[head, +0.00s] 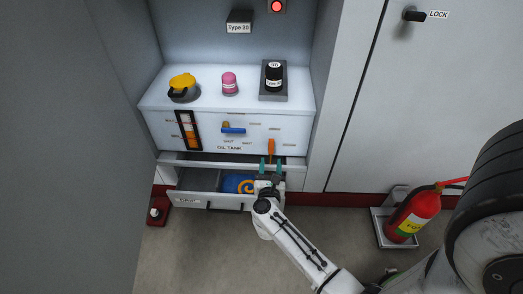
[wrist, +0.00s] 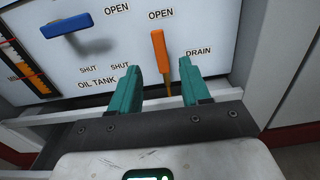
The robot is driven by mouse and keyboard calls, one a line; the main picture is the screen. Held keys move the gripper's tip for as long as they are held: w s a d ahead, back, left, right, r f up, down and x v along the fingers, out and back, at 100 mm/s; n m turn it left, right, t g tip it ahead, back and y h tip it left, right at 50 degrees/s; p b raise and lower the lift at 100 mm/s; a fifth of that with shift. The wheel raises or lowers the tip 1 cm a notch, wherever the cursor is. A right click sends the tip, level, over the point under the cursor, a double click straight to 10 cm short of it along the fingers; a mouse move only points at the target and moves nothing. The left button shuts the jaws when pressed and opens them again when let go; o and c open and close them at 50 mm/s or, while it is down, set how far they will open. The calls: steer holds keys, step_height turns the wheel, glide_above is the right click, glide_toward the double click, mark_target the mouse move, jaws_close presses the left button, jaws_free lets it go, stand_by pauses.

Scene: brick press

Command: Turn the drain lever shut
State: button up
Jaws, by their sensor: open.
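The orange drain lever (wrist: 160,58) stands upright on the white oil tank front, its top at the OPEN label and DRAIN written to its right. It also shows in the head view (head: 271,149). My gripper (wrist: 162,80) is open, its two teal fingers on either side of the lever's lower part in the wrist view, and I cannot tell whether they touch it. In the head view my gripper (head: 271,163) is just below the lever. A SHUT label (wrist: 119,67) is to the left of the lever.
A blue-handled lever (head: 233,130) and a level gauge (head: 187,130) are on the same tank front. An open drawer (head: 190,188) with a blue and orange item is below. A fire extinguisher (head: 414,214) stands on the floor at right.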

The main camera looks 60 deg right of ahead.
mark_target(271, 145)
steer(key=b+x, duration=0.2)
steer(key=x, duration=0.8)
steer(key=shift+r, duration=0.1)
jaws_close()
